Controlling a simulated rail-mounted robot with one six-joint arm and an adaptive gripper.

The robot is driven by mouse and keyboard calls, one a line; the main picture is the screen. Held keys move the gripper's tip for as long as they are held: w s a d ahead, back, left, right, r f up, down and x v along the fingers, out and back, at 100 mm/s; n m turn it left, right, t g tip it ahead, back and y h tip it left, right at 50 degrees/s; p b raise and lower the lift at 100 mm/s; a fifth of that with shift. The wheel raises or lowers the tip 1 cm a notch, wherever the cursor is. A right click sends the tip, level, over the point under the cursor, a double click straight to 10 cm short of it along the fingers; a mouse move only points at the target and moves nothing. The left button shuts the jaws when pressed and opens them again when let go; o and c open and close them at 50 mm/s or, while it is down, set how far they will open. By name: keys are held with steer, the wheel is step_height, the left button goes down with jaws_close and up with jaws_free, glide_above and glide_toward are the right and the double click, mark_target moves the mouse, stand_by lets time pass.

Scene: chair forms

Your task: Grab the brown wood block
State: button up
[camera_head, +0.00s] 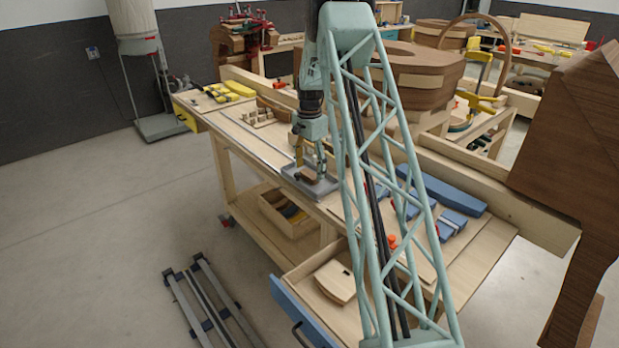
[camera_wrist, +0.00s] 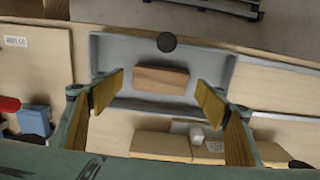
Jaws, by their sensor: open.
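The brown wood block (camera_wrist: 161,80) lies flat in a shallow grey tray (camera_wrist: 117,48) on the workbench, seen in the wrist view. It also shows in the head view as a small brown piece (camera_head: 307,175) in the grey tray (camera_head: 322,189). My gripper (camera_wrist: 160,92) is open, with one wood-toned finger to each side of the block and clear gaps between. In the head view my gripper (camera_head: 310,163) hangs down above the tray. The fingers do not touch the block; their exact height above it is hard to tell.
Blue pieces (camera_head: 443,188) lie on the bench to the right of the tray. An open drawer (camera_head: 297,314) holding a wooden piece (camera_head: 335,282) juts out in front. Small blocks (camera_head: 257,118) and yellow tools (camera_head: 238,88) lie farther left. The tray walls surround the block.

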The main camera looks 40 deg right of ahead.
steer(key=shift+f, duration=1.1)
steer(key=c, duration=1)
